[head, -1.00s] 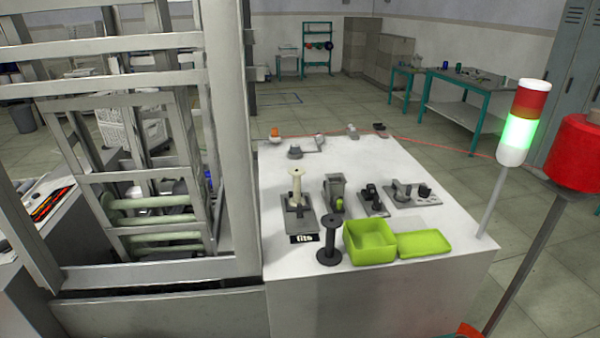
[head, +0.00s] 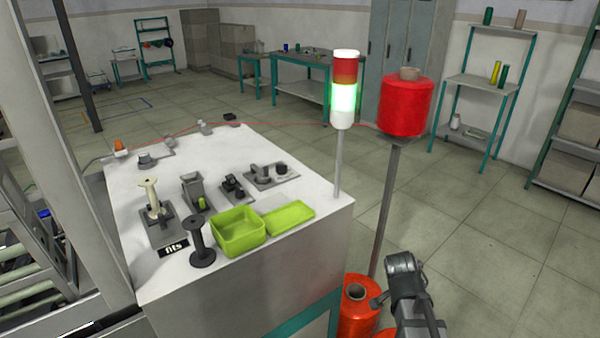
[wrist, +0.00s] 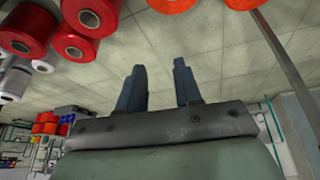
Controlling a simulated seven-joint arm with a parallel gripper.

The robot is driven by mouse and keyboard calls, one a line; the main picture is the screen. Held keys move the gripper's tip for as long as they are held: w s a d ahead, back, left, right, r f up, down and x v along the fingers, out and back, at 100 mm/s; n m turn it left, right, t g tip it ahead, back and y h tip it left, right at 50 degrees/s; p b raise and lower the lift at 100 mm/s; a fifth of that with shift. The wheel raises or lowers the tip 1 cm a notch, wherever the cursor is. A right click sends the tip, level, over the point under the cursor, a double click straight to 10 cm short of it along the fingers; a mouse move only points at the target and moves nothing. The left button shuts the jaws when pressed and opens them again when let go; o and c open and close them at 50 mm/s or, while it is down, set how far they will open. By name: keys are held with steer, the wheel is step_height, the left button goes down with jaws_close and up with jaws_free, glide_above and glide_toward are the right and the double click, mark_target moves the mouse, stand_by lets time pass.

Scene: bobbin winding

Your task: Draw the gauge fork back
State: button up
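A cream bobbin (head: 152,197) stands upright on a grey gauge base (head: 167,235) at the near left of the white bench. A small black display (head: 174,249) on its front reads "fits". The gauge fork is too small to make out clearly; I cannot tell its position against the bobbin. My gripper (wrist: 159,68) is open and empty in the wrist view, its two dark fingers apart over the floor. The bench gauge is not in the wrist view. Part of my arm shows at the lower right of the head view, right of the bench and well away from the gauge.
A black bobbin (head: 200,246), green box (head: 240,245) and green lid (head: 289,217) sit near the bench front. Small fixtures (head: 235,189) stand behind. A signal tower (head: 343,105) lit green and a red spool (head: 405,108) on a pole rise at the right.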

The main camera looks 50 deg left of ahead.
steer(key=s+a+r+m+t+y, duration=0.1)
steer(key=s+a+r, duration=0.5)
steer(key=r, duration=0.4)
steer(key=s+a+r+m+t+y, duration=0.1)
steer(key=s+a+r+y, duration=0.15)
steer(key=a+r, duration=0.65)
steer(key=s+a+r+t+y, duration=0.1)
steer(key=s+a+r, duration=0.45)
steer(key=r, duration=0.55)
steer(key=s+a+r+n+g+h, duration=0.1)
steer(key=s+a+r+g, duration=0.35)
steer(key=s+a, duration=0.7)
steer(key=s+a+r+n+g+h, duration=0.1)
steer(key=s+a+r+n+g, duration=0.15)
steer(key=s+a+r, duration=0.9)
steer(key=shift+n+h, duration=0.45)
steer(key=shift+h, duration=0.1)
steer(key=s+f, duration=0.2)
steer(key=f, duration=0.1)
steer(key=s+f, duration=0.2)
steer(key=f, duration=0.1)
steer(key=s+f, duration=0.2)
steer(key=f, duration=0.1)
steer(key=shift+s+d+f, duration=0.1)
steer(key=shift+s+d, duration=0.1)
steer(key=shift+s, duration=0.2)
steer(key=shift+f, duration=0.1)
steer(key=shift+f, duration=0.1)
